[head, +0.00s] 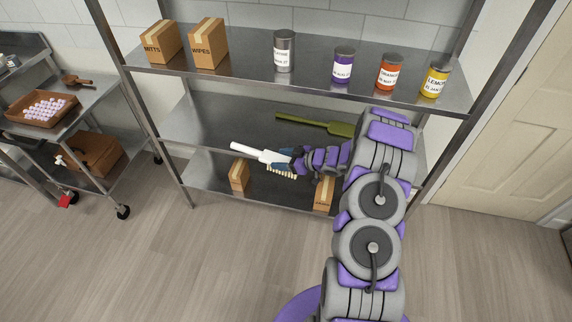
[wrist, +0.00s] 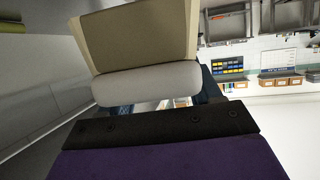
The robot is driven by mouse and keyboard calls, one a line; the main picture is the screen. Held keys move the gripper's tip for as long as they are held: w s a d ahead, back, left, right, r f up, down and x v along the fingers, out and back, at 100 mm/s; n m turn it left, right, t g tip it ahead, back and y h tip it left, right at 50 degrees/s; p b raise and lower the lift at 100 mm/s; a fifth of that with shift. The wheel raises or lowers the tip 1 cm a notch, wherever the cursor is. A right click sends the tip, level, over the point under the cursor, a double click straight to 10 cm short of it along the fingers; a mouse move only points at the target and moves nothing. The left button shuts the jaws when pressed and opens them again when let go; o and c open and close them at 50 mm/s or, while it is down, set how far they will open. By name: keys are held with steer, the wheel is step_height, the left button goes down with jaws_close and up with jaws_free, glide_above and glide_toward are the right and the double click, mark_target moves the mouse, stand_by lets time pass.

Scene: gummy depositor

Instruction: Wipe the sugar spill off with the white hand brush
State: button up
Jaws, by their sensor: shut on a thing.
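The white hand brush (head: 247,151) is in my gripper (head: 284,160) in the head view, in front of the middle shelf. Its handle points left and its pale bristles (head: 283,172) face down. In the wrist view, the white brush body (wrist: 150,83) and beige bristle block (wrist: 140,35) fill the space ahead of my gripper (wrist: 165,100). The dark blue fingers are shut on the brush, one at each side. I cannot make out a sugar spill in either view.
A metal rack holds cans and two boxes on its top shelf (head: 255,70). An olive-green long-handled tool (head: 338,129) lies on the middle shelf. Small boxes (head: 240,176) stand on the bottom shelf. A cart (head: 85,107) stands left; floor in front is clear.

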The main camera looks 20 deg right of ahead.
steer(key=a+r+m+t+h, duration=0.1)
steer(key=a+r, duration=0.3)
steer(key=r, duration=0.6)
steer(key=s+a+r+m+t+h, duration=0.1)
steer(key=a+r, duration=0.3)
steer(key=r, duration=0.7)
steer(key=a+r+m+t+h, duration=0.1)
steer(key=a+r+m+h, duration=0.2)
steer(key=r, duration=0.8)
steer(key=shift+s+a, duration=0.15)
steer(key=shift+a, duration=0.3)
